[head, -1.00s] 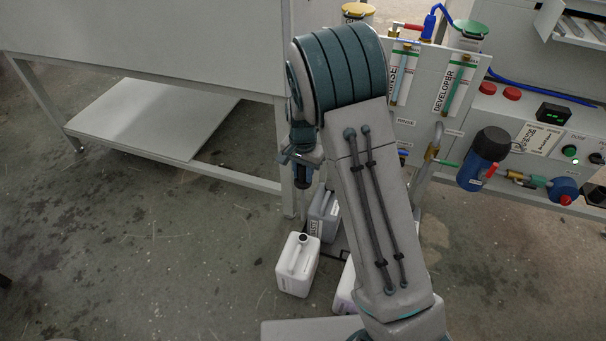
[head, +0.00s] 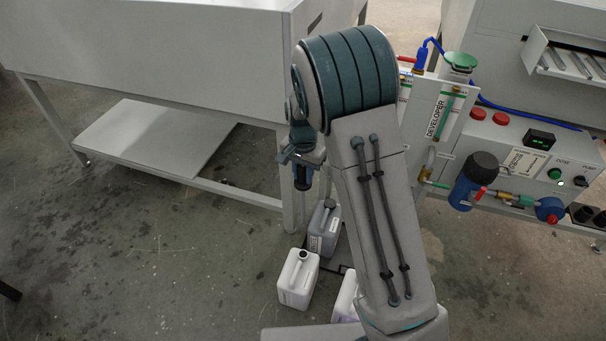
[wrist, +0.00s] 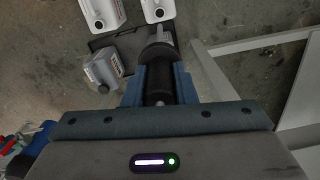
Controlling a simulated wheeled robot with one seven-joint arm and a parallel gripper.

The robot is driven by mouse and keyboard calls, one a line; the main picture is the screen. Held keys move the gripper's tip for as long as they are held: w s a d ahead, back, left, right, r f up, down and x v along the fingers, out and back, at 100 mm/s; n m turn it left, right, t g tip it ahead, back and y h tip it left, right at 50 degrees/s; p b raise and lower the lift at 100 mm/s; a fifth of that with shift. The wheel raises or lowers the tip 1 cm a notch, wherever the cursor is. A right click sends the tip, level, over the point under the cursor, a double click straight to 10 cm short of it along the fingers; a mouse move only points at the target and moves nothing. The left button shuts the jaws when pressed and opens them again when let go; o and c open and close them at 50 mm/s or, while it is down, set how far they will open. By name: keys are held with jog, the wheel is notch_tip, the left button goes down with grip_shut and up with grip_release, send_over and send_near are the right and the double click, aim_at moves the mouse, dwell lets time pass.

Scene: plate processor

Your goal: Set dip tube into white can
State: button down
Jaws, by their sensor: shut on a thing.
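My gripper (wrist: 160,88) is shut on a dark cylindrical piece (wrist: 158,72), which looks like the top of the dip tube. The tube's lower end is hard to make out. In the head view my gripper (head: 303,172) is left of my arm, above the cans in the picture, and nothing held is seen inside a can. A white can (head: 298,282) with a dark mouth stands upright on the floor; it also shows at the top of the wrist view (wrist: 158,12). A second white can (head: 345,300) is partly hidden by my arm.
A bench leg (head: 290,200) is close left of my gripper. The processor with blue filter (head: 470,185) is at right.

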jog(key=shift+r+p, duration=3.45)
jog(key=shift+r, duration=1.5)
